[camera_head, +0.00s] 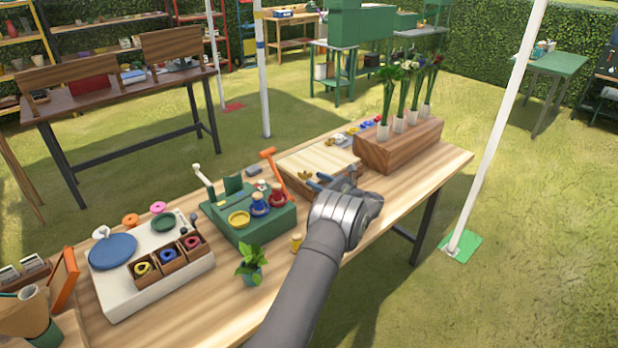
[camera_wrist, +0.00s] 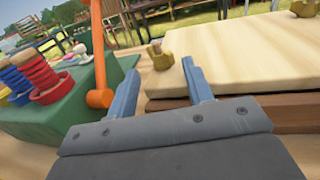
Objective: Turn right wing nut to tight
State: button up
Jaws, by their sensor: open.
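The flower press has a pale wooden board (camera_head: 318,157) on a darker base; the board also shows in the wrist view (camera_wrist: 240,65). A brass wing nut (camera_head: 304,176) sits at its near left corner. In the wrist view this wing nut (camera_wrist: 158,55) appears ahead of the fingers, in the gap between them. Another brass wing nut (camera_wrist: 305,8) is farther off at the upper right. I cannot tell for sure which is the right one, nor how tight either is. My gripper (camera_head: 334,181) is open and empty over the near side of the press; its fingers (camera_wrist: 160,82) are spread.
A wooden flower block (camera_head: 400,148) with vases stands to the right. A small plant (camera_head: 252,262) is nearer.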

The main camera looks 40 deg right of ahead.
aim_at(308, 176)
jog(key=shift+w+a, duration=0.2)
jog(key=shift+w, duration=0.85)
jog(key=shift+w+a, duration=0.2)
jog(key=shift+w, duration=0.8)
grip_shut()
